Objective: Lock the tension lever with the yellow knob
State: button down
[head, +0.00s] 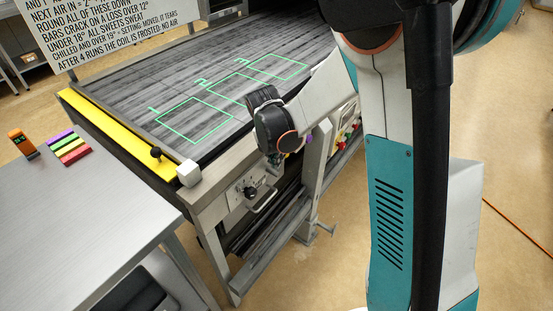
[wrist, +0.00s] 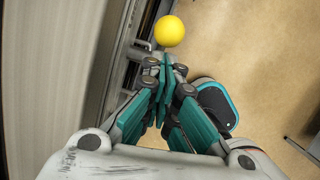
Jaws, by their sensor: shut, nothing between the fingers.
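The yellow knob (wrist: 169,31) shows in the wrist view as a round ball at the top centre, just beyond my fingertips. A short gap seems to lie between them, though the depth is hard to judge. My gripper (wrist: 165,66) is shut and empty, its teal fingers together and pointing toward the knob. The tension lever's arm is not clearly seen; it may be hidden behind the knob or my fingers. In the head view my wrist is at the side of the conveyor machine (head: 130,137), and I cannot make out the yellow knob there.
The machine's side frame (wrist: 119,65) runs close along the left of my fingers. A black-knobbed control and metal handle (head: 265,199) are on its front end. A grey table (head: 90,210) stands at left. Open floor (wrist: 265,60) lies to the right in the wrist view.

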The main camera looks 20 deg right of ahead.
aim_at(287, 152)
jog(key=shift+w+d, duration=0.15)
jog(key=shift+d, duration=0.05)
jog(key=shift+w+d+g+y, duration=0.2)
jog(key=shift+g+y, duration=0.1)
jog(key=shift+y, duration=0.2)
jog(key=shift+g+y, duration=0.6)
jog(key=shift+y, duration=0.1)
jog(key=shift+w+d+f, duration=0.25)
jog(key=shift+w+d, duration=0.2)
jog(key=shift+d, duration=0.15)
jog(key=shift+w+d+f, duration=0.2)
jog(key=shift+w+d, duration=0.2)
jog(key=shift+d, duration=0.25)
jog(key=shift+w+d+f, duration=0.25)
jog(key=shift+w+d, duration=0.2)
jog(key=shift+d, duration=0.15)
jog(key=shift+w+d+f+b, duration=0.55)
jog(key=shift+d+f+b, duration=0.1)
jog(key=shift+d+f, duration=0.25)
jog(key=shift+w+f, duration=0.1)
